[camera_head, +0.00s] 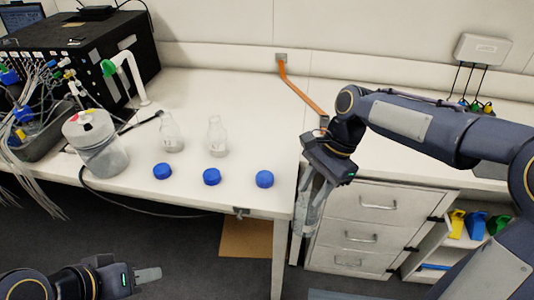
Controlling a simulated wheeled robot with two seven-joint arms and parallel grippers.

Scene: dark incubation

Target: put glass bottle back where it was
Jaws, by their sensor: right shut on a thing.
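Two clear glass bottles stand upright and uncapped on the white table: one (172,140) on the left and another (217,141) to its right. My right gripper (315,190) points down just beyond the table's right end. It is shut on a third glass bottle (308,218), which hangs below the fingers in front of the drawer unit and is hard to make out. My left gripper (147,275) is low at the bottom left, over the floor and away from the bottles. Its fingers show side-on, so their opening is unclear.
Blue caps (211,177) lie in a row along the table's (250,110) front. A white-lidded jar (97,150), tubing and a black box (90,50) crowd the left. An orange strap (300,92) runs down on the right. Drawers (365,205) stand below the right-hand counter.

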